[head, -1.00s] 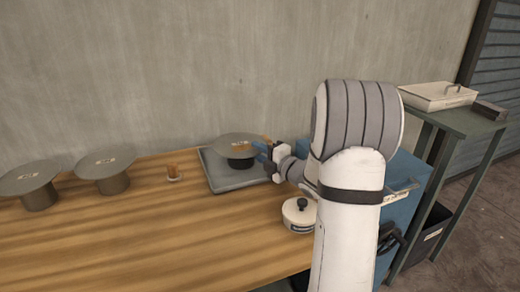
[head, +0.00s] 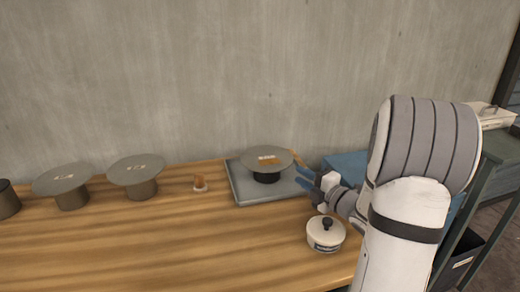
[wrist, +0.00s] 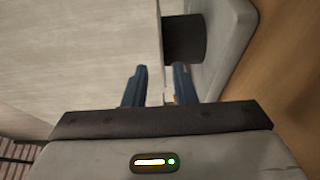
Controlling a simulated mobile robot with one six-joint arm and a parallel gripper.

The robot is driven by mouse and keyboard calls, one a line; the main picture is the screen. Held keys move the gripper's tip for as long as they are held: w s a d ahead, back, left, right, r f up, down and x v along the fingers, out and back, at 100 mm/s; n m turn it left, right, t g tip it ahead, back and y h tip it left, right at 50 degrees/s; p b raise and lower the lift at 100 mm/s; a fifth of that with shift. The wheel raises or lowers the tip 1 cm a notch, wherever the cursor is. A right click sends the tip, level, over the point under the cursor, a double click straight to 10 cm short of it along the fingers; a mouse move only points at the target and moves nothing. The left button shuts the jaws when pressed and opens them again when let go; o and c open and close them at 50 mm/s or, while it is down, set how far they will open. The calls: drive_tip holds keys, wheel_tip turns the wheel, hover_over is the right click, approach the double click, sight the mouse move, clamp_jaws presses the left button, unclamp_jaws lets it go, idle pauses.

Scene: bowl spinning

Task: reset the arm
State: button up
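My gripper (head: 301,177) has two blue fingers. It is just right of a grey round disc (head: 267,157) on a black base (head: 266,177), apart from the disc's edge. The disc has an orange-brown label and stands on a grey tray (head: 243,190). In the wrist view my gripper (wrist: 160,72) shows its two fingers apart, with nothing held between them. The black base (wrist: 184,40) shows beyond the right finger, and the tray's edge (wrist: 232,42) is to its right. My arm stands at the right of the head view.
A white lidded pot (head: 325,234) with a black knob is below my gripper. A blue box (head: 345,163) is behind my gripper. The table's front (head: 180,250) is clear.

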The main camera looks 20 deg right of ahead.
drive_tip(key=shift+w+r+h+p, duration=0.2)
drive_tip(key=shift+r+h+p, duration=0.1)
drive_tip(key=shift+r+p, duration=0.15)
drive_tip(key=s+a+r+m+g+h+p, duration=0.25)
drive_tip(key=r+m+g+h+p, duration=0.25)
drive_tip(key=r+m+h+p, duration=0.55)
drive_tip(key=s+a+r+m+g+y+p, duration=0.1)
drive_tip(key=s+a+m+g+y+p, duration=0.1)
drive_tip(key=s+a+m, duration=0.4)
drive_tip(key=s+a+r+m+g+y+p, duration=0.2)
drive_tip(key=s+a+m+g+p, duration=0.2)
drive_tip(key=s, duration=1.2)
drive_tip(key=a+m+g, duration=0.2)
drive_tip(key=a+g, duration=0.1)
drive_tip(key=shift+s+r, duration=0.15)
drive_tip(key=shift+s, duration=0.25)
